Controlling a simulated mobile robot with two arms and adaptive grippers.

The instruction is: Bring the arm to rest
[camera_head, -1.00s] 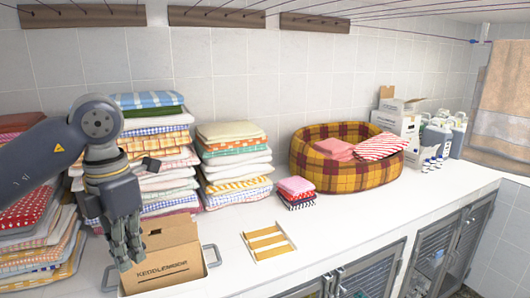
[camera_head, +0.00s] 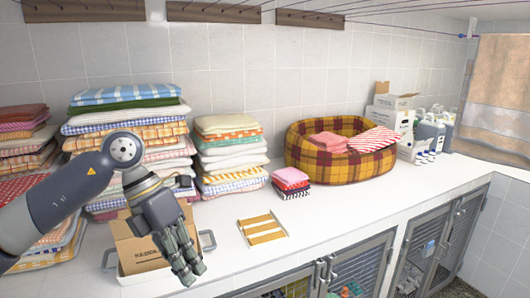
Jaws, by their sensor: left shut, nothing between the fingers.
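My left arm comes in from the left. My left gripper (camera_head: 186,262) is shut and empty, pointing down in front of the cardboard box (camera_head: 133,247) and hiding part of it. My right gripper does not show. A plaid dog bed (camera_head: 345,168) at the counter's back holds a pink folded towel (camera_head: 328,142) and a red-and-white striped one (camera_head: 373,139). A small stack of folded cloths (camera_head: 291,183) stands in front of the bed. A slatted wooden piece (camera_head: 263,229) lies flat on the counter.
Tall towel stacks (camera_head: 232,155) line the wall at the left. White boxes (camera_head: 392,112) and bottles (camera_head: 430,137) stand at the back right. A tan towel (camera_head: 500,90) hangs at the far right. Wire-door kennels (camera_head: 358,270) are below the counter (camera_head: 340,215), whose middle is clear.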

